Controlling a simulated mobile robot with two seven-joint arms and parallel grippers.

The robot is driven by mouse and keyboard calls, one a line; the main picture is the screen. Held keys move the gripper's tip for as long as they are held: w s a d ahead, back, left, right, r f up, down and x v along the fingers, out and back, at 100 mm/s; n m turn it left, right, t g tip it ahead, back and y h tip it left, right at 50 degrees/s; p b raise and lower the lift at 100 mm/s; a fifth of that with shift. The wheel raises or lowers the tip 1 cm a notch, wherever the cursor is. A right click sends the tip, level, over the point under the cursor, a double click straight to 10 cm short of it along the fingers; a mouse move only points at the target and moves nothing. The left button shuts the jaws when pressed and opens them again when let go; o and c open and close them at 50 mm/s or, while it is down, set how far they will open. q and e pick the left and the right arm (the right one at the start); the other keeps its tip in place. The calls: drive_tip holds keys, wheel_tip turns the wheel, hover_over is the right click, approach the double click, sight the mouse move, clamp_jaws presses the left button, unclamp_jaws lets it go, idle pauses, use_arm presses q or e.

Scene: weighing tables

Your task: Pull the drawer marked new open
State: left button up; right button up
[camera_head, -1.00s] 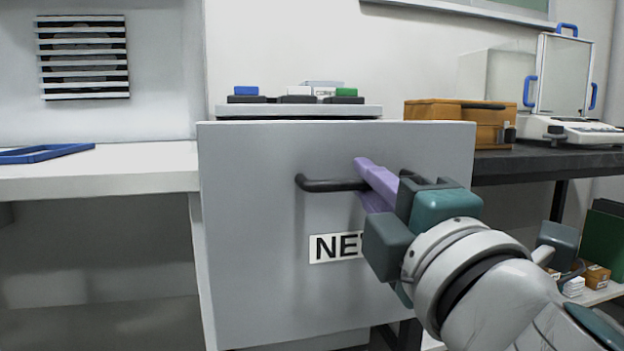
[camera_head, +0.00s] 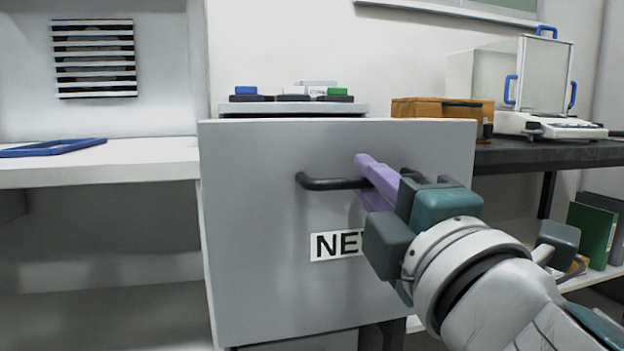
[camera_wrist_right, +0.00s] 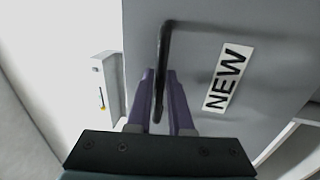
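The drawer's grey front (camera_head: 255,220) fills the middle of the head view and bears the label NEW (camera_head: 335,245), partly covered by my right gripper. Its dark bar handle (camera_head: 328,183) runs across above the label. My right gripper (camera_head: 372,182) has its purple fingers around the handle. In the right wrist view, the handle (camera_wrist_right: 163,45) passes between the fingers of the gripper (camera_wrist_right: 162,90), with the full NEW label (camera_wrist_right: 229,78) beside it. The drawer's inside is hidden behind its front. My left gripper is not in view.
A white bench (camera_head: 130,160) with a blue frame (camera_head: 55,147) is at left. Behind the drawer front stands a device with coloured blocks (camera_head: 290,107). At right, a dark table (camera_head: 560,152) holds an orange case (camera_head: 440,108) and a balance (camera_head: 550,124).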

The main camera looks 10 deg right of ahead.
drive_tip(key=shift+o, duration=0.4)
drive_tip(key=shift+s, duration=0.1)
drive_tip(key=s+f+b, duration=0.1)
drive_tip(key=s+f, duration=0.1)
drive_tip(key=s, duration=0.7)
drive_tip(key=shift+s+d+b, duration=0.2)
drive_tip(key=shift+s+b, duration=0.15)
drive_tip(key=shift+b, duration=0.05)
drive_tip(key=shift+r, duration=0.15)
